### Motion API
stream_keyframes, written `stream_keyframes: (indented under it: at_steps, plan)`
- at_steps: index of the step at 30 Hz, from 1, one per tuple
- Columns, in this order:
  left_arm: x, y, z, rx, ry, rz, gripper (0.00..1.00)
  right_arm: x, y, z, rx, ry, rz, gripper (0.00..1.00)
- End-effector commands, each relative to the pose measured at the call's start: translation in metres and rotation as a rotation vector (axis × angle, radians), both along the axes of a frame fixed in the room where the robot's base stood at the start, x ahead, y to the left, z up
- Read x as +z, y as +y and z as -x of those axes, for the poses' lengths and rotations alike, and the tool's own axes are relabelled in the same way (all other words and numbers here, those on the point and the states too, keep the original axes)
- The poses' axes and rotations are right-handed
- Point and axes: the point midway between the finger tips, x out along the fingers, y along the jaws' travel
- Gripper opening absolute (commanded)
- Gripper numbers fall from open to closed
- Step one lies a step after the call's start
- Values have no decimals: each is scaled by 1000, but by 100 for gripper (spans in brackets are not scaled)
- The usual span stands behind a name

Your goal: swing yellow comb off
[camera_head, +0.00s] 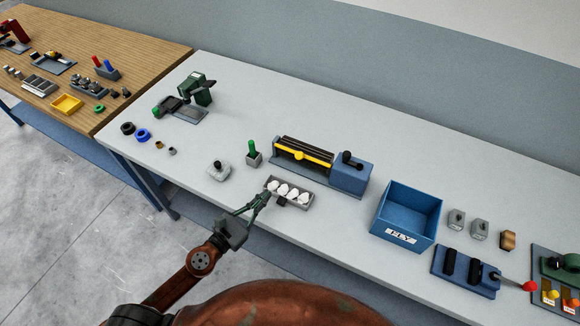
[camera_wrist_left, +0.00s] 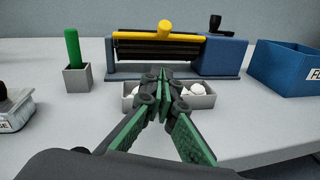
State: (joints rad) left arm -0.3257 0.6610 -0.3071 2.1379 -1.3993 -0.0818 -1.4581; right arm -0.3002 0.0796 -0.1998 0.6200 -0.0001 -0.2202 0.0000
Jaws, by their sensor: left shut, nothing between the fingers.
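The yellow comb (camera_head: 302,154) is a bar with a round knob, lying along the front of the dark rollers (camera_head: 306,147) of a blue carding machine (camera_head: 349,174). In the left wrist view the comb (camera_wrist_left: 165,36) runs across the upper front of the rollers, its knob at the middle. My left gripper (camera_head: 265,194) is shut and empty, in front of the machine beside a grey tray of white tufts (camera_head: 309,206). In the left wrist view its green-padded fingers (camera_wrist_left: 163,75) meet below the comb, apart from it, and hide part of the tray. My right gripper is not in view.
A green-handled tool stands in a grey holder (camera_head: 254,161) left of the machine. A blue bin marked FLY (camera_head: 408,202) and a blue lever box (camera_head: 463,272) stand to the right. A small grey-white block (camera_head: 218,170) sits left.

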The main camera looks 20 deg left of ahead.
Motion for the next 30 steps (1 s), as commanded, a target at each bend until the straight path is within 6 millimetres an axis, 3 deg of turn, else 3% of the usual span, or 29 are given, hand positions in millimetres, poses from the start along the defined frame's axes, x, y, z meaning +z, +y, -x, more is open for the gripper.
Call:
stream_keyframes:
  at_steps: [8,23,30]
  plan:
    - [3,-2,-8,2,-3,5,0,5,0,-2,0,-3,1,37]
    - [1,-38,-95,2,-2,6,0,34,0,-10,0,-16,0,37]
    - [23,-49,-113,3,-1,5,0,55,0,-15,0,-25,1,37]
